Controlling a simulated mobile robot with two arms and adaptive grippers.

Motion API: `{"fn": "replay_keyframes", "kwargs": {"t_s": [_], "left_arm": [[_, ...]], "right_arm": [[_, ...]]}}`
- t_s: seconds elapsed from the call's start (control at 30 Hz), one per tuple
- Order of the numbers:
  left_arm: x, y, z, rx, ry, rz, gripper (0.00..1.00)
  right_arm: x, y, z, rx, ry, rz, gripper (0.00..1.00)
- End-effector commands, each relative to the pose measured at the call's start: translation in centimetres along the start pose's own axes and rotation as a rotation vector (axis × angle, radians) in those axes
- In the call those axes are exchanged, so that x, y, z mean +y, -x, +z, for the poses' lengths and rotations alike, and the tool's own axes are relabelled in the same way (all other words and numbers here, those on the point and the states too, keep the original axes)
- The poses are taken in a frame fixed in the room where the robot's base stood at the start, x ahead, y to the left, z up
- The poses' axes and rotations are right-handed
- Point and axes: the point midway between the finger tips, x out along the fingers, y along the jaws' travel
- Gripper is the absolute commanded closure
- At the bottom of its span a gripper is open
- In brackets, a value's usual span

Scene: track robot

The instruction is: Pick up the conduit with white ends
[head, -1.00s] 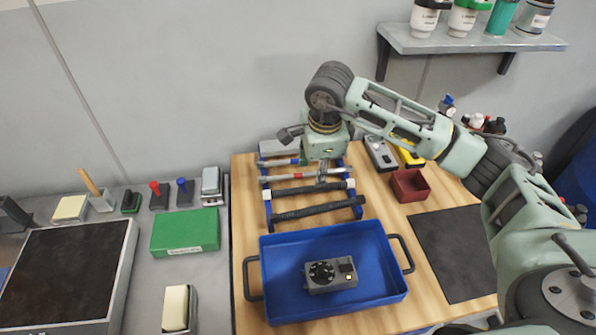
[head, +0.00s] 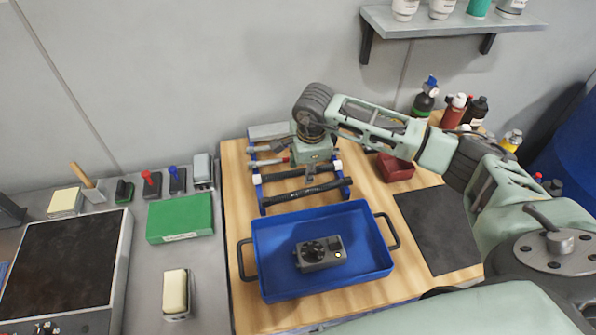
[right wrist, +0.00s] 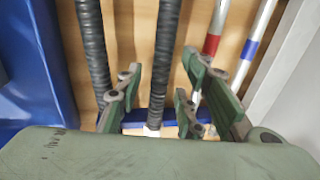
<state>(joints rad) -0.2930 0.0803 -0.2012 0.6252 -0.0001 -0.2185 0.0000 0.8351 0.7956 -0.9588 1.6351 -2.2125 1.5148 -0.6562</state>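The conduit with white ends (head: 279,176) is a dark ribbed tube lying across a blue-ended rack (head: 265,201) behind the blue tray. In the right wrist view the conduit (right wrist: 166,50) runs up the middle, with one white end (right wrist: 152,131) showing. My right gripper (head: 311,176) is over the middle of it in the head view. In the right wrist view the gripper (right wrist: 160,90) is open, with fingers on both sides of this conduit and gaps showing. A plain black conduit (head: 305,192) lies in front of it. My left gripper is not in view.
Metal tubes with red and blue bands (right wrist: 212,42) lie on the rack beside the right fingers. The blue tray (head: 272,285) holds a grey device (head: 320,253). A red bin (head: 397,168) and a dark mat (head: 438,232) are to the right.

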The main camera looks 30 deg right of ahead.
Motion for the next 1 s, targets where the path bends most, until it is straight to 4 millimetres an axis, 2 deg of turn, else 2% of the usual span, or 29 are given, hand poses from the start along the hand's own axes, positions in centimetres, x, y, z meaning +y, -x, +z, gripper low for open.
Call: {"fn": "replay_keyframes", "kwargs": {"t_s": [0.03, 0.37, 0.77, 1.0], "left_arm": [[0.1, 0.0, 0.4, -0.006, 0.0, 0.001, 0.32], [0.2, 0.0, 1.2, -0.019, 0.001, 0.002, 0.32], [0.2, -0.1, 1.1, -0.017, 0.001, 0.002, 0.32], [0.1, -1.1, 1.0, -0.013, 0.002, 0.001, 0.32]], "right_arm": [[0.0, 0.0, 0.0, 0.0, 0.0, 0.0, 0.73], [0.0, 0.1, 0.0, 0.0, 0.0, 0.0, 1.0], [-0.1, 0.2, 0.0, 0.0, -0.001, -0.002, 1.0], [-0.7, 2.3, 0.0, -0.002, 0.0, -0.007, 1.0]]}}
